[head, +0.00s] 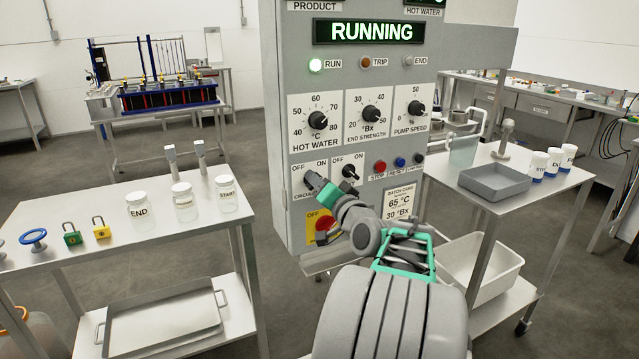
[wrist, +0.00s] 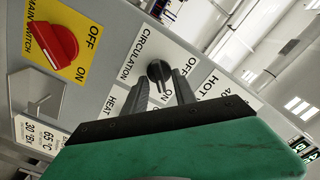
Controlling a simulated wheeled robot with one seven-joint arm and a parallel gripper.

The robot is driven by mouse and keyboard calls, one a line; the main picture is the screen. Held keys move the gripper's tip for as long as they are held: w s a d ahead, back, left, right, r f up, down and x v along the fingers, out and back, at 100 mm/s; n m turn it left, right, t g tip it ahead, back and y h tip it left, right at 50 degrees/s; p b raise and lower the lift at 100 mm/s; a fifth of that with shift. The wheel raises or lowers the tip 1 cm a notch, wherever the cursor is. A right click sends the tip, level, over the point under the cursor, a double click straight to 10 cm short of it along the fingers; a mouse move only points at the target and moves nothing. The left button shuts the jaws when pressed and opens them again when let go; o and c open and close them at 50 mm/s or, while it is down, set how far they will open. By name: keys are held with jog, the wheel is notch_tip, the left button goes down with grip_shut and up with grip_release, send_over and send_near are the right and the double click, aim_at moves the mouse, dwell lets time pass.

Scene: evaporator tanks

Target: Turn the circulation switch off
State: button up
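The circulation switch, a round black knob (wrist: 159,71) on a white plate marked CIRCULATION, is in the upper middle of the wrist view. In the head view my gripper (head: 314,182) reaches the lower left of the grey panel (head: 276,130) and partly covers the knob.
The black heat switch (head: 349,173) is just right of the circulation switch. The red main switch (wrist: 52,44) on yellow is close by, below it in the head view. Side tables flank the panel.

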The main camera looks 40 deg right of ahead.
jog(key=shift+c, duration=0.2)
grip_shut()
jog(key=shift+f+b, duration=0.1)
jog(key=shift+b, duration=0.5)
jog(key=shift+w+a+n+b, duration=0.1)
jog(key=shift+a+n+b, duration=0.05)
jog(key=shift+n+b, duration=3.35)
jog(key=shift+s+a+n+b, duration=0.15)
jog(key=shift+n+b, duration=2.35)
jog(key=shift+b, duration=1.85)
jog(key=shift+w+a+n+b, duration=0.15)
jog(key=shift+n+b, duration=2.85)
jog(key=shift+b, duration=0.95)
